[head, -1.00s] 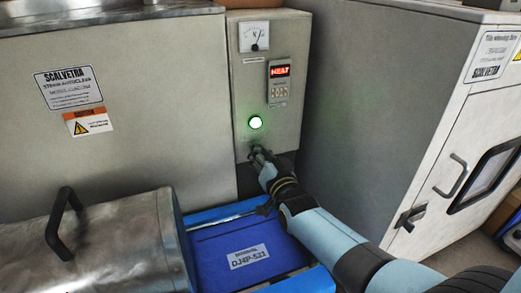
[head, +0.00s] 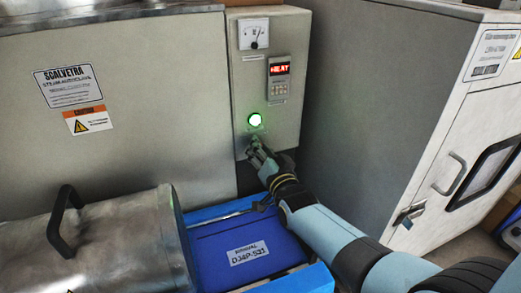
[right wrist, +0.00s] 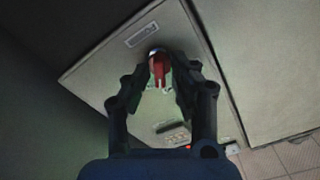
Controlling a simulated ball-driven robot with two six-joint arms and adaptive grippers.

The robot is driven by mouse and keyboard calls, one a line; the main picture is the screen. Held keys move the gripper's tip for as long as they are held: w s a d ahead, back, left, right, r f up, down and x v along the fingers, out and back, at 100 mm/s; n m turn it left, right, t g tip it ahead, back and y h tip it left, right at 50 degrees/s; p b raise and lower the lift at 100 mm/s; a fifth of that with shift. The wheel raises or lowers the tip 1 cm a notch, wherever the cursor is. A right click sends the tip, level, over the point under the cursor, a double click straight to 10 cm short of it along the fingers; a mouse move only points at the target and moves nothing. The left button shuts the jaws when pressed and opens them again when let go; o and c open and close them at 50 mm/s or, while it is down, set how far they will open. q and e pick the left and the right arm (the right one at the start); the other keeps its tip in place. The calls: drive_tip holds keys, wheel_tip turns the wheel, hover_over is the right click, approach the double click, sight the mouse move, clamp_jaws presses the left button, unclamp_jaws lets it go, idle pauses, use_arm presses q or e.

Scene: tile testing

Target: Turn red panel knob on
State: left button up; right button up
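The red panel knob (right wrist: 158,68) shows in the right wrist view, on the face of the grey control box (head: 285,45). My right gripper (right wrist: 160,72) has its two dark fingers drawn in close on both sides of the knob. It appears shut on the knob; finger contact is hard to see in the dim view. In the head view my right gripper (head: 256,147) is at the lower part of the box, just below a lit green lamp (head: 254,120), and hides the knob. My left gripper is not in view.
A red-lit HEAT display (head: 279,69) and a dial gauge (head: 253,35) are above the lamp. A blue bin (head: 240,235) lies below my right arm. A metal drum with a black handle (head: 100,240) is at left. A grey cabinet (head: 385,100) stands right.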

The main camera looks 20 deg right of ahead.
drive_tip(key=s, duration=1.2)
drive_tip(key=shift+d, duration=0.2)
